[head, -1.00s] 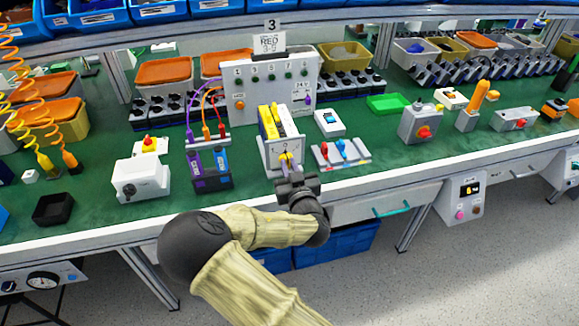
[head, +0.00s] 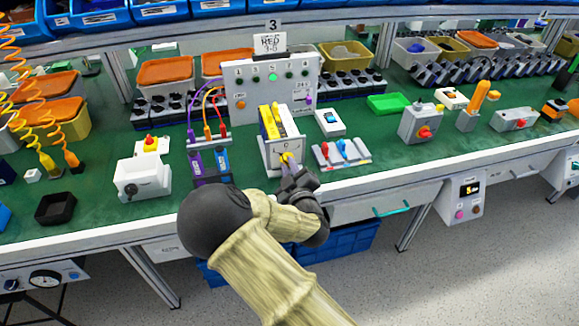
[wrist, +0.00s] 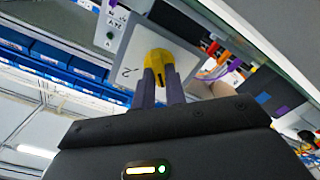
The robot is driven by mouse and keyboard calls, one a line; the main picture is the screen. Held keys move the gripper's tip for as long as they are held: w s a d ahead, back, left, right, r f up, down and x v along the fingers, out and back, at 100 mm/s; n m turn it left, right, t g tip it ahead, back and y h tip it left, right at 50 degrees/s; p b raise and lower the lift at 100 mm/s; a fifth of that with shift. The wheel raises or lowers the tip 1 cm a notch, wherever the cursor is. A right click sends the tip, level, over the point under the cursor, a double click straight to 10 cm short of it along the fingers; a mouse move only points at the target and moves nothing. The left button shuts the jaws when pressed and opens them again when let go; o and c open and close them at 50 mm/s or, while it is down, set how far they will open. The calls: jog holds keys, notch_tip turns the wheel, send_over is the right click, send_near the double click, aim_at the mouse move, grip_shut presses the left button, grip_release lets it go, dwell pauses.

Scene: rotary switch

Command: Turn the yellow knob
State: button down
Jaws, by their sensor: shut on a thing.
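The yellow knob (head: 286,157) sits on the front face of a white switch box (head: 268,158) near the bench's front edge. In the wrist view the knob (wrist: 158,58) is between my two dark fingers, with a dark mark on its near side. My gripper (head: 289,168) is shut on the knob, one finger on each side. It also shows in the wrist view (wrist: 161,82). My wrist hides the lower part of the box in the head view.
A white panel (head: 240,87) with a row of lamps stands behind the box; one lamp (head: 272,77) glows green. Purple and blue plug blocks (head: 209,160) stand close left. A grey rail with red and blue levers (head: 342,153) lies close right.

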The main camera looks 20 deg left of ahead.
jog(key=shift+n, duration=0.5)
jog(key=c, duration=1.4)
grip_release()
jog(key=shift+c, duration=0.2)
jog(key=p+v, duration=1.1)
jog(key=v, duration=0.6)
jog(key=shift+s, duration=0.25)
